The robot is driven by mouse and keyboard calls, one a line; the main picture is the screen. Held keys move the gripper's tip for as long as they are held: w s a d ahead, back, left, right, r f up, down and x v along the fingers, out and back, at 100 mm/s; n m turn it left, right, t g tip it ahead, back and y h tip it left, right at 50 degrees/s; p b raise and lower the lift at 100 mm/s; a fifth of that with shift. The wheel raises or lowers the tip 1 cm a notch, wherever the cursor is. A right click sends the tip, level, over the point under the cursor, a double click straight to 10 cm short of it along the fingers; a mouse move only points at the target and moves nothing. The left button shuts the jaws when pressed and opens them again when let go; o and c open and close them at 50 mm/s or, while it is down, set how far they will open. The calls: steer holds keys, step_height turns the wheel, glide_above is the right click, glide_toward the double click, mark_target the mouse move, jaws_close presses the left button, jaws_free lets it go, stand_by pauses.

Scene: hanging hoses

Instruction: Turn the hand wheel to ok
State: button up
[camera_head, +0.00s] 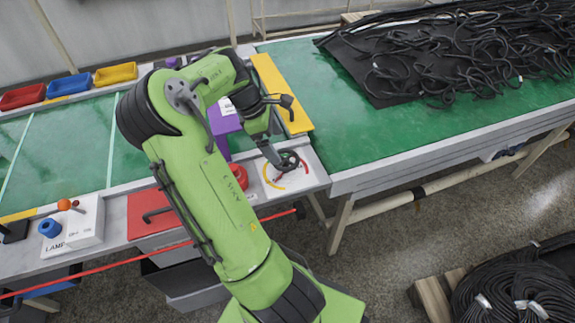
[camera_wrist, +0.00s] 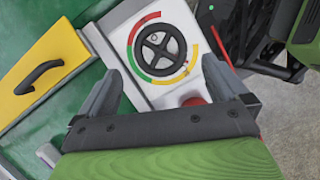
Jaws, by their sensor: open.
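The hand wheel (camera_wrist: 143,52) is a small black spoked wheel on a white panel (camera_wrist: 114,42). A ring of red, green and yellow arcs surrounds it. In the head view the wheel (camera_head: 290,161) sits near the right end of the bench, partly behind my gripper (camera_head: 272,156). In the wrist view my gripper (camera_wrist: 160,68) is open, one finger to each side of the wheel and nothing between them. The fingers appear apart from the wheel. I cannot make out the ok lettering or a clear pointer.
A red button (camera_head: 240,176) stands left of the wheel; it also shows below the wheel in the wrist view (camera_wrist: 194,101). A yellow plate with a black handle (camera_wrist: 60,50) lies nearby. Black hoses (camera_head: 440,60) cover the right table. A purple block (camera_head: 222,118) is behind my arm.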

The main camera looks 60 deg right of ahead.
mark_target(285, 158)
steer(key=b+x, duration=0.3)
steer(key=x, duration=0.6)
steer(key=shift+s+f, duration=0.1)
steer(key=shift+f, duration=0.15)
steer(key=shift+c, duration=0.3)
steer(key=c, duration=0.7)
